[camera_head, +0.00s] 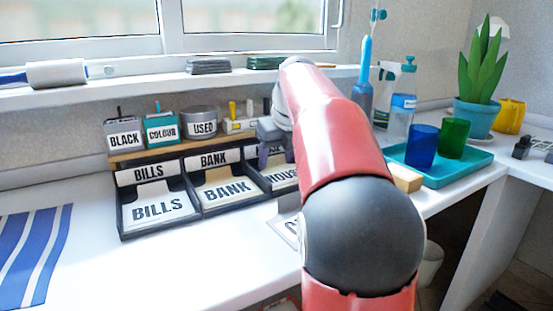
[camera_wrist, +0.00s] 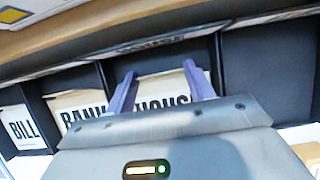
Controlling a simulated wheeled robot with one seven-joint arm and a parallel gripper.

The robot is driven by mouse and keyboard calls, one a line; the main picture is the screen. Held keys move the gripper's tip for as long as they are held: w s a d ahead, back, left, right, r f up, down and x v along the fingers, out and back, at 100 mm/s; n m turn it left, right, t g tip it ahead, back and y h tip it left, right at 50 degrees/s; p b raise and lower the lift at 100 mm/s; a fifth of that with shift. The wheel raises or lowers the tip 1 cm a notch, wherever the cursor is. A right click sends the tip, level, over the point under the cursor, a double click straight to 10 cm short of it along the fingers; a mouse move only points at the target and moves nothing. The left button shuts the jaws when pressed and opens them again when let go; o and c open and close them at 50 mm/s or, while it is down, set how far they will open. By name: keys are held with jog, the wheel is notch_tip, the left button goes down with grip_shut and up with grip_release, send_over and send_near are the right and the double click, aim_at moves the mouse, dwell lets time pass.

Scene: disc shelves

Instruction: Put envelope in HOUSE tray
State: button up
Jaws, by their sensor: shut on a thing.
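My gripper (camera_head: 268,157) is shut on the envelope, low over the tray. My red arm hides the right side of this tray and envelope in the head view. I cannot tell whether the envelope touches the tray floor.
The BILLS tray (camera_head: 125,222) and BANK tray (camera_head: 204,208) hold envelopes to the left. A wooden shelf (camera_head: 150,152) with labelled pots runs above. Another paper (camera_head: 284,229) lies partly behind my arm. A teal tray (camera_head: 450,178) with cups stands right.

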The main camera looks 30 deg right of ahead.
aim_at(287, 176)
jog(key=shift+f, duration=0.1)
jog(key=o, duration=1)
jog(key=p+v, duration=0.3)
jog(key=v, duration=0.9)
